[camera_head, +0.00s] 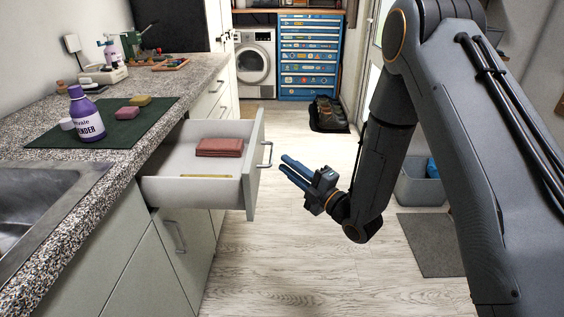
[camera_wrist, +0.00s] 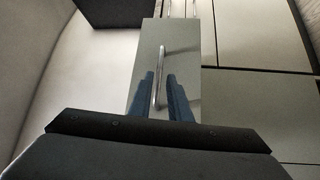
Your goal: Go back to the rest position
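My gripper (camera_head: 284,163) has two blue fingers and hangs in the air just right of the open drawer. The fingers are apart with nothing between them in the head view. The drawer (camera_head: 257,185) is pulled out from the counter. Its metal handle (camera_head: 268,154) is left of my fingertips, with a small gap. In the wrist view, the handle (camera_wrist: 159,75) lines up between the fingers of my gripper (camera_wrist: 160,85), in front of the drawer face (camera_wrist: 185,50). My arm comes in from the right, bent at the elbow.
The drawer holds a folded red cloth (camera_head: 219,147) and a yellow strip (camera_head: 206,176). A purple bottle (camera_head: 86,118) stands on a green mat (camera_head: 60,137) on the counter (camera_head: 195,72). A grey bin (camera_head: 418,188) stands behind my arm. The floor (camera_head: 300,270) below is clear.

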